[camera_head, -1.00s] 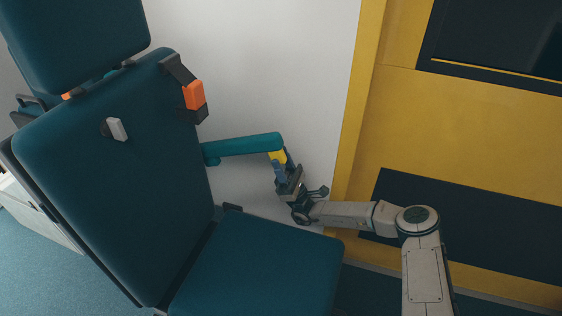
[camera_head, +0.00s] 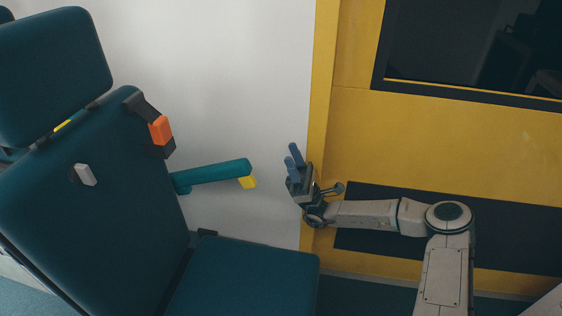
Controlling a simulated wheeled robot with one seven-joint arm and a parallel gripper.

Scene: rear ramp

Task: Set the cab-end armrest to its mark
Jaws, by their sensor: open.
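The teal armrest (camera_head: 212,173) sticks out from the right side of the seat's backrest, tilted slightly upward toward its free end. A yellow piece (camera_head: 248,182) hangs under that free end. My gripper (camera_head: 293,157) is to the right of the armrest, apart from it, with its two blue fingers pointing up. The fingers are spread and nothing shows between them. I cannot make out a separate mark for the armrest.
The dark teal seat (camera_head: 245,280) fills the lower left, with an orange buckle (camera_head: 161,130) on the backrest. A white wall (camera_head: 225,80) stands behind. A yellow door (camera_head: 440,140) with dark panels is on the right, close behind my arm.

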